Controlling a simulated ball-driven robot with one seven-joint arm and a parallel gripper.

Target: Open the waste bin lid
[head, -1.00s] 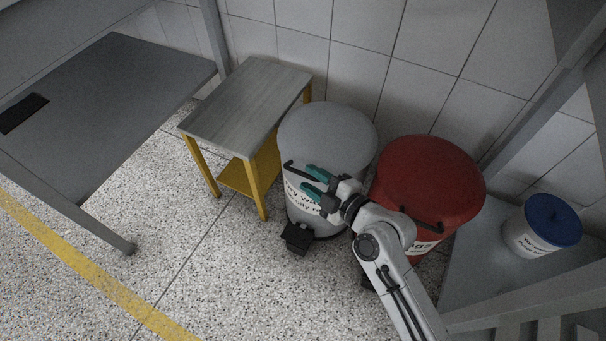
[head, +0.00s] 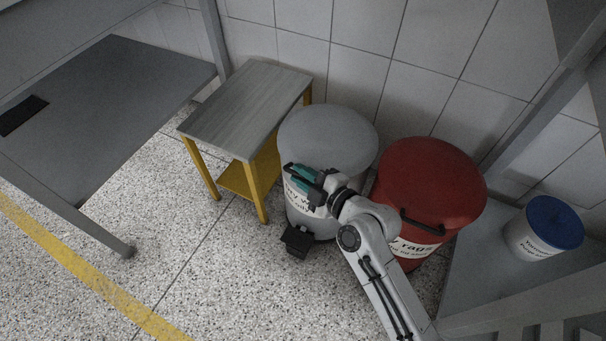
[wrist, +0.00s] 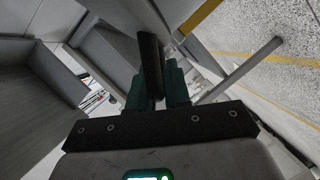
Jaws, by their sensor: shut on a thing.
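The grey waste bin (head: 300,215) stands against the tiled wall with its round grey lid (head: 328,135) down. A black handle sits at the lid's front left edge, and a black pedal (head: 297,240) is at the bin's foot. My gripper (head: 298,173) has teal fingers and is at that handle, in front of the lid's edge. In the wrist view the fingers (wrist: 160,88) are closed around the black handle bar (wrist: 150,62), which sticks out beyond them. My gripper covers part of the bin's label.
A red bin (head: 430,185) with a black handle stands close on the right. A small table (head: 245,105) with yellow legs stands at left. A white tub with a blue lid (head: 553,222) is on a grey surface at far right. The speckled floor in front is clear.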

